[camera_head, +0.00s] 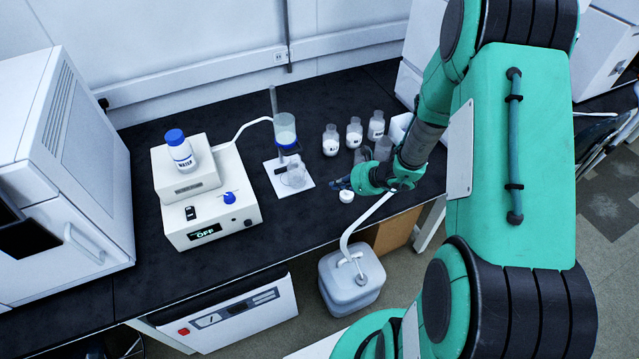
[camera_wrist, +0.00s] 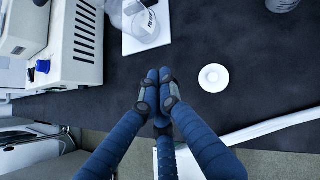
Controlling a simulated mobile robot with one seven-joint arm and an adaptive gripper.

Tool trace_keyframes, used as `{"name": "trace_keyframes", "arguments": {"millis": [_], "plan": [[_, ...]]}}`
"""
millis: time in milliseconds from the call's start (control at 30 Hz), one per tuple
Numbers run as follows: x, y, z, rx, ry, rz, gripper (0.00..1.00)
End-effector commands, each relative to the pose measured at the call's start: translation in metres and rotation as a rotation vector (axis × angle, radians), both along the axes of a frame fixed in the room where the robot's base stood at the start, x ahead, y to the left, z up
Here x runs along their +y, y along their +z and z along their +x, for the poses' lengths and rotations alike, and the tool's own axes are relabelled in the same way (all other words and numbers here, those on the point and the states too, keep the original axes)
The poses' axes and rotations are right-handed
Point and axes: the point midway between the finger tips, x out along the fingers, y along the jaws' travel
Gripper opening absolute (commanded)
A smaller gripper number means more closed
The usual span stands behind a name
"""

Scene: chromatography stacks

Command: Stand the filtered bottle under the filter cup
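The filter cup (camera_head: 285,132), with pale contents, is held on a stand above a white base plate (camera_head: 278,186). A clear bottle (camera_head: 296,175) stands upright on that plate, below the cup and slightly to its right in the head view. In the wrist view the bottle (camera_wrist: 149,27) is partly cut by the top edge, and its label is only partly readable. I cannot tell whether it is exactly centred under the cup. My gripper (camera_head: 338,184) is right of the plate, apart from the bottle. In the wrist view its fingertips (camera_wrist: 158,76) are together with nothing between them.
A white cap (camera_head: 346,196) lies on the black bench (camera_wrist: 255,60) beside my gripper. Several bottles (camera_head: 354,134) stand behind it. A box with an "OFF" display (camera_head: 210,218) and a blue-capped water bottle (camera_head: 180,152) are left. A white hose leads to a floor canister (camera_head: 350,290).

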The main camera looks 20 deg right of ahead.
Motion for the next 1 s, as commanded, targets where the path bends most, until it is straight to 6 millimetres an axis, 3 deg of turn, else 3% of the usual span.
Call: {"name": "trace_keyframes", "arguments": {"millis": [367,800,1000], "plan": [[0.011,-0.023,0.018,0.001,0.001,0.001,0.0],[0.037,-0.074,0.061,0.002,0.003,0.001,0.0],[0.048,-0.071,0.083,0.001,0.002,-0.001,0.0]]}}
